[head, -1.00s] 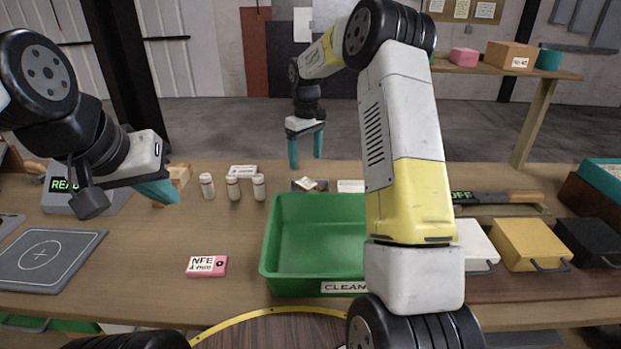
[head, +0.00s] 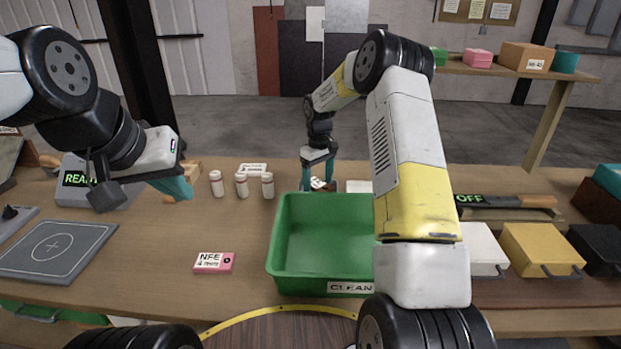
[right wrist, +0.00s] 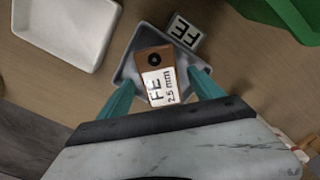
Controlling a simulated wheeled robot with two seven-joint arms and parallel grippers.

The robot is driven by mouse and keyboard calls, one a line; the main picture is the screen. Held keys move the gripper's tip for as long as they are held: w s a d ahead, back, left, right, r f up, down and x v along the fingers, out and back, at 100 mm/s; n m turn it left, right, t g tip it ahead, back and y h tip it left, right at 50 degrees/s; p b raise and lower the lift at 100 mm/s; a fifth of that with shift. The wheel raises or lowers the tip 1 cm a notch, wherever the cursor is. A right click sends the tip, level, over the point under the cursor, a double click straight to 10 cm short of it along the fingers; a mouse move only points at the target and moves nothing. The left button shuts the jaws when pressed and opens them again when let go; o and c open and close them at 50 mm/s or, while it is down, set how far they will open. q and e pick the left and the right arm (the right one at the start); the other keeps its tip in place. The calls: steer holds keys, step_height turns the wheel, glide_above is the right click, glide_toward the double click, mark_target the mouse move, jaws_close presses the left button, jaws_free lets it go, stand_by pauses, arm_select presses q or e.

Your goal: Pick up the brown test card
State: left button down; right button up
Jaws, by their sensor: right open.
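The brown test card (right wrist: 147,61) with a white label reading FE 2.5 mm lies in a small grey tray (right wrist: 124,72) in the right wrist view. My right gripper (right wrist: 161,92) is open, with one teal finger on either side of the card's near end. I cannot tell whether the fingers touch it. In the head view my right gripper (head: 318,180) points down behind the green bin, and the card there is too small and covered to make out clearly. My left gripper (head: 175,188) hangs over the left of the table, and its finger gap is not visible.
A green bin (head: 276,240) marked CLEAN stands in front of the tray. A white tray (right wrist: 63,63) sits beside it. A yellow box (head: 541,248) is right.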

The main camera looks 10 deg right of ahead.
mark_target(318, 184)
jaws_close()
step_height(318, 184, up, 8)
steer(key=n, duration=0.8)
steer(key=shift+f+n, duration=0.25)
steer(key=shift+n, duration=0.15)
step_height(318, 184, down, 10)
steer(key=shift+r, duration=0.25)
